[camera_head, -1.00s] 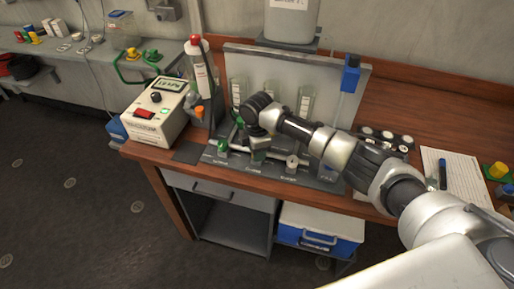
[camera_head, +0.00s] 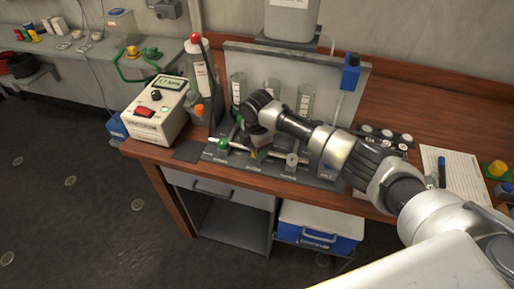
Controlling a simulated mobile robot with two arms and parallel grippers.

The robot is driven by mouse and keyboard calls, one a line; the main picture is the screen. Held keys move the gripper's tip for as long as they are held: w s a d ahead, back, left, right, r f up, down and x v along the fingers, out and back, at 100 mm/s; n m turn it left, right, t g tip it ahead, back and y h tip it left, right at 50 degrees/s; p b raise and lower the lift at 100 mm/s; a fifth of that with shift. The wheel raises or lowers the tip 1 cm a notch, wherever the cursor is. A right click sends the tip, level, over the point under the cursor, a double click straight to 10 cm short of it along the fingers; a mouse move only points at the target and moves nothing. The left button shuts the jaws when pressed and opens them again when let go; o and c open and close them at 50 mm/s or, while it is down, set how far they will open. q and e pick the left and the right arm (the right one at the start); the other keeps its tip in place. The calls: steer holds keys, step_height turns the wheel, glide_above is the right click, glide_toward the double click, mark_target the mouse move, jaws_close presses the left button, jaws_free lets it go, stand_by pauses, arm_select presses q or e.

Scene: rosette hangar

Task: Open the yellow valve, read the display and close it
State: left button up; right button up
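The valve panel (camera_head: 215,158) lies flat on the wooden bench, with a green valve knob (camera_head: 222,144) on its left and a grey knob (camera_head: 292,159) on its right. Between them, a small yellow part (camera_head: 255,154), apparently the yellow valve, shows just under my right gripper (camera_head: 257,149). The gripper points down over it and hides most of it; I cannot tell whether its fingers are open or shut. The white meter box with its display (camera_head: 171,84) stands at the left; the green digits are too small to read surely. My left gripper is not in view.
Several clear cylinders (camera_head: 304,98) stand behind the panel. A bottle with a red cap (camera_head: 202,75) stands beside the meter. A paper sheet (camera_head: 448,172) and a yellow knob (camera_head: 497,169) lie at the right. My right arm crosses the bench's right half.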

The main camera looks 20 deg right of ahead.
steer(key=shift+o, duration=1.4)
steer(key=shift+r, duration=0.1)
step_height(320, 180, up, 11)
steer(key=b, duration=0.1)
steer(key=shift+f, duration=0.2)
